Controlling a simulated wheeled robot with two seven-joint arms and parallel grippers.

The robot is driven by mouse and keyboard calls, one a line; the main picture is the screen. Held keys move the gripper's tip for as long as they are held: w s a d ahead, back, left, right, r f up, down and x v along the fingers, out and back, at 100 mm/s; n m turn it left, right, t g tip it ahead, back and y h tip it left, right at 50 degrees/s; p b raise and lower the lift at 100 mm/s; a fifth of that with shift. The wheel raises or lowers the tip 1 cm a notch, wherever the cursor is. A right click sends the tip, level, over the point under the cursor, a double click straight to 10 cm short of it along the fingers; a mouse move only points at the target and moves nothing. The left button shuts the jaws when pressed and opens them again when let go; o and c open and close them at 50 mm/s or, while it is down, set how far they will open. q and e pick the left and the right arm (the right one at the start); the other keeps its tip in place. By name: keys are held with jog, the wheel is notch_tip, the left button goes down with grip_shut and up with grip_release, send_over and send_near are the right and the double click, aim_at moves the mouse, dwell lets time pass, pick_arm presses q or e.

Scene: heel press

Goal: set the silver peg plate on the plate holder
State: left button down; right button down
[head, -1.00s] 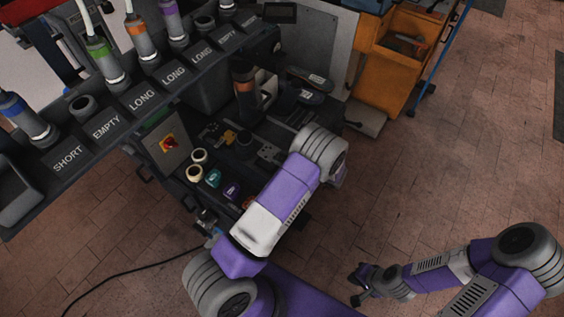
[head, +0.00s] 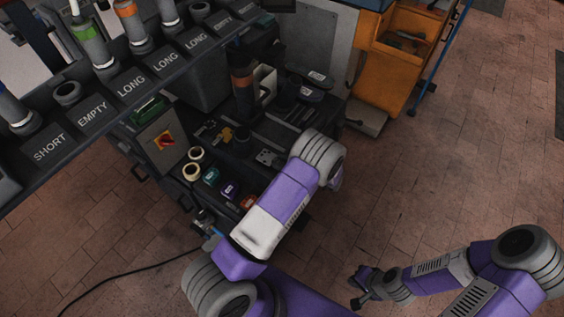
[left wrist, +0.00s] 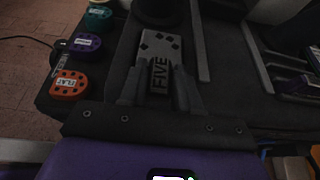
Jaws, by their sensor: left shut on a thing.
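The silver peg plate (left wrist: 161,48) is a flat grey plate with several dark holes and a dark tab lettered FIVE. My left gripper (left wrist: 158,92) is shut on that tab in the left wrist view, and the plate sticks out ahead of the fingers. In the head view the plate (head: 268,157) shows just left of my left arm, over the dark bench top; that gripper is hidden by the arm. My right gripper (head: 360,286) is open and empty over the floor at lower right. I cannot make out which part is the plate holder.
Coloured discs, one orange (left wrist: 68,85) and one purple (left wrist: 85,43), lie left of the plate on the bench. A dark column with an orange band (head: 242,80) stands behind. A labelled tool shelf (head: 130,85) crosses the upper left.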

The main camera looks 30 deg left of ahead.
pick_arm(q)
jog(key=shift+f+b, duration=0.35)
jog(key=shift+b, duration=0.05)
dwell(0.5)
jog(key=c, duration=0.7)
grip_release()
jog(key=p+v, duration=0.1)
jog(key=v, duration=0.6)
jog(key=shift+d+r, duration=0.15)
jog(key=shift+d, duration=0.1)
